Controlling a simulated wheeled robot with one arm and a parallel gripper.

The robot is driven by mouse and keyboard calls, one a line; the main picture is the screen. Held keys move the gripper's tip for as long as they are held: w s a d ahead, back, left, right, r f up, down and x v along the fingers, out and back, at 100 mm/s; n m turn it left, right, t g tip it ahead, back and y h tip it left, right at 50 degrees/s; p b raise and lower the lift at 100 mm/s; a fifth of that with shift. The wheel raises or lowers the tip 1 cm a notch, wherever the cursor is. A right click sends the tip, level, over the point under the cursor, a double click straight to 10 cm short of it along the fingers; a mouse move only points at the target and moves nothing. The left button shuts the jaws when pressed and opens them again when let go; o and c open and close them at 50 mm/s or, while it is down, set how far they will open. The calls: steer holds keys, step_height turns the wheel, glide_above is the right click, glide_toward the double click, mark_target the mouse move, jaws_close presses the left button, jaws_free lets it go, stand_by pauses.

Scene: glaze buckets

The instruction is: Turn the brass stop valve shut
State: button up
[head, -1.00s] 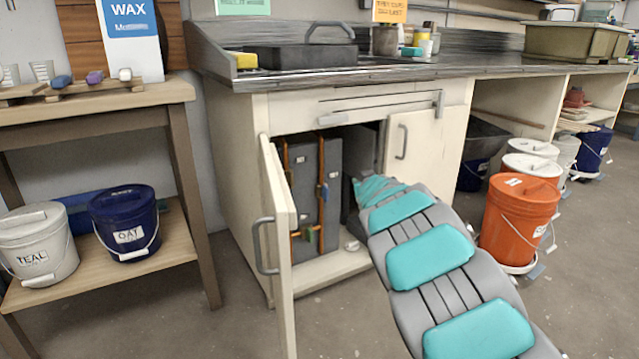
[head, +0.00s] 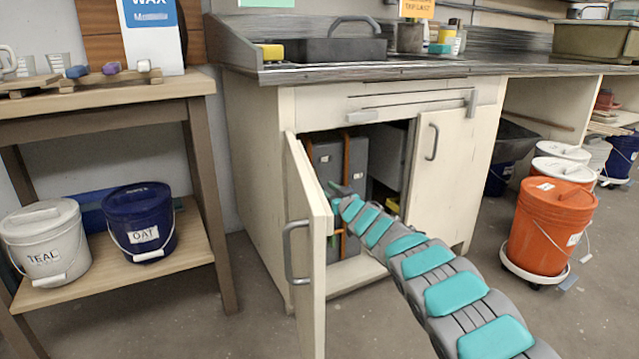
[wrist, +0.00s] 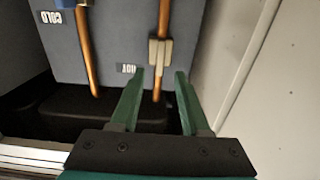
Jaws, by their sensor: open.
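A tan, brass-like fitting (wrist: 158,52) sits on the right-hand copper pipe (wrist: 163,18) in the wrist view, just beyond my fingertips. It looks like the stop valve, but its handle is not clear. An upside-down HOT label (wrist: 128,69) is beside it. The other copper pipe (wrist: 88,60) stands to the left, near a COLD label (wrist: 48,17). My gripper (wrist: 159,73) is open and empty, its green fingers apart and pointing at the fitting's lower end. In the head view my gripper (head: 338,190) is inside the sink cabinet, and the fitting cannot be made out.
The open left cabinet door (head: 308,225) stands close to the left of my arm. The right door (head: 441,165) is closed.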

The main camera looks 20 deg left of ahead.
steer(key=shift+p+x, duration=1.05)
steer(key=shift+x, duration=1.55)
jaws_close()
